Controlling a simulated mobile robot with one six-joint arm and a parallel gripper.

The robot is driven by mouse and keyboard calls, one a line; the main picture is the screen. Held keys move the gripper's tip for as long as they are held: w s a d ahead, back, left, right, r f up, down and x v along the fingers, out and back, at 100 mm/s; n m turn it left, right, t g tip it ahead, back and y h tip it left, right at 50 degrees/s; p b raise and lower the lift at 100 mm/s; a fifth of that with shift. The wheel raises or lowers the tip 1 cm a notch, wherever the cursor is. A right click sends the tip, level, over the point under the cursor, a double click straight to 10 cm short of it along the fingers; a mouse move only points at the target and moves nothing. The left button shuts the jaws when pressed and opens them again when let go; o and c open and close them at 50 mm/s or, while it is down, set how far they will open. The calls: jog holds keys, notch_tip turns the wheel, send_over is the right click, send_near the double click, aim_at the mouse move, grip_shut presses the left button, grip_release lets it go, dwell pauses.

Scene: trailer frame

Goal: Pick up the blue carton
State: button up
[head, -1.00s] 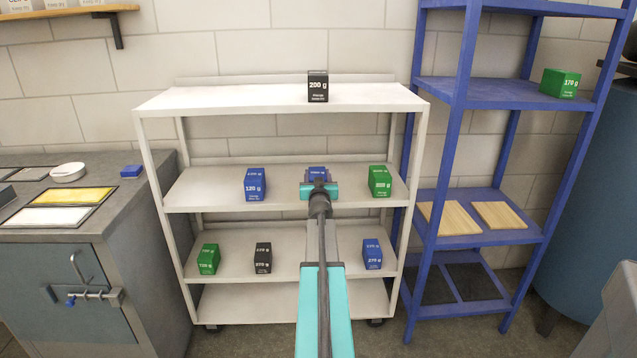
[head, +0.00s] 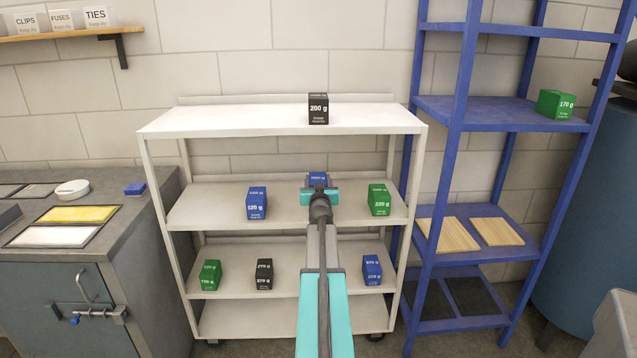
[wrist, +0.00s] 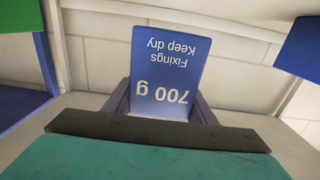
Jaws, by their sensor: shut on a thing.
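The blue carton (head: 317,179) is at the middle shelf of the white rack, between a blue 120 g carton (head: 256,203) and a green 220 g carton (head: 379,200). In the wrist view its blue face (wrist: 165,75) shows "700 g" and "Fixings Keep dry" upside down. My gripper (head: 319,193) is shut on this carton, with its dark fingers (wrist: 160,107) at both sides of it. The carton's top stands higher in the head view than its neighbours' tops. Its bottom is hidden behind my gripper.
The white rack (head: 280,121) carries a black 200 g carton (head: 318,109) on top, above my gripper. Green (head: 210,275), black (head: 264,274) and blue (head: 372,270) cartons stand on a lower shelf. A blue rack (head: 500,112) is at the right, a grey counter (head: 120,228) at the left.

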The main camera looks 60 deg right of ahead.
jog(key=shift+r+p, duration=1.55)
jog(key=shift+r, duration=0.65)
jog(key=shift+s, duration=0.1)
